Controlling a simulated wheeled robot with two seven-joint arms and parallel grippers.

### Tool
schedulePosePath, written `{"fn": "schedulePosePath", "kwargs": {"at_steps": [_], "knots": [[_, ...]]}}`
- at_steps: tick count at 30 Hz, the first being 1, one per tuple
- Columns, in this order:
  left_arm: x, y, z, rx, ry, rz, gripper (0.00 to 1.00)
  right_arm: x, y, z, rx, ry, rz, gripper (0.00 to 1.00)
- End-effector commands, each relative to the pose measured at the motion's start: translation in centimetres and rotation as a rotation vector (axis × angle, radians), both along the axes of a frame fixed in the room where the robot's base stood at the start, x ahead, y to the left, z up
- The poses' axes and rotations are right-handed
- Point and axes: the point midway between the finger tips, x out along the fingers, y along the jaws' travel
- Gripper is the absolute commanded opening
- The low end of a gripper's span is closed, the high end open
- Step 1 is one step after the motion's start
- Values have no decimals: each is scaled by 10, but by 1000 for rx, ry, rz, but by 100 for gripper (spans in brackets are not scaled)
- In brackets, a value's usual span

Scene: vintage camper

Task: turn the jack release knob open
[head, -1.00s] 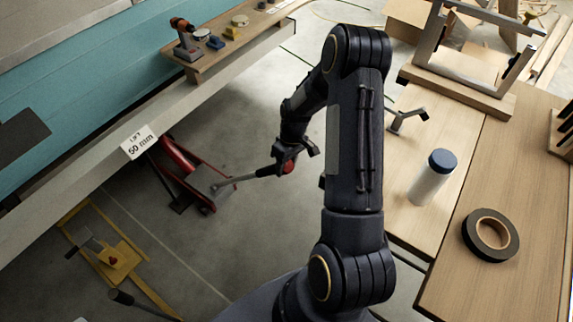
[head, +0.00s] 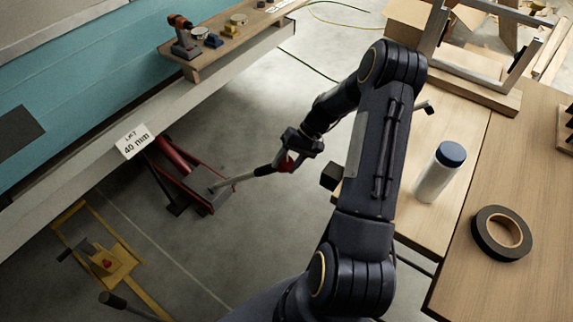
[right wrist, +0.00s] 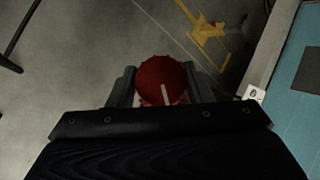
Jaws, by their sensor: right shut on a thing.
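The red floor jack (head: 207,199) stands on the floor partly under the camper's edge. Its grey handle (head: 240,179) slopes up to the right. The red release knob (head: 287,163) sits at the handle's upper end, mostly covered by my right gripper in the head view. My right gripper (head: 288,158) is shut on this knob. In the right wrist view the knob (right wrist: 160,72) is round with a ribbed rim and a white line, between the two fingers. My left gripper is not in view.
A yellow jack (head: 112,263) lies on the floor at lower left. A wooden workbench (head: 480,180) at right carries a blue-capped bottle (head: 440,172) and black tape roll (head: 500,233). Open floor lies between.

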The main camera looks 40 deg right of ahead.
Motion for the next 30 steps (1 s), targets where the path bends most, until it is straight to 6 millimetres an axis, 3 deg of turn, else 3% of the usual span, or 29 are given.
{"fn": "schedulePosePath", "kwargs": {"at_steps": [12, 27, 28, 30], "knots": [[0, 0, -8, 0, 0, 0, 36, 0, 0, 0, 101, 28, -126, 23], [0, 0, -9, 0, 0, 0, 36, 0, 0, 0, 109, 30, -137, 23], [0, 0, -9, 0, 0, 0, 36, 0, 0, 0, 109, 30, -137, 48], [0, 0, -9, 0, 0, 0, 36, 0, 0, 0, 109, 30, -137, 58]]}}
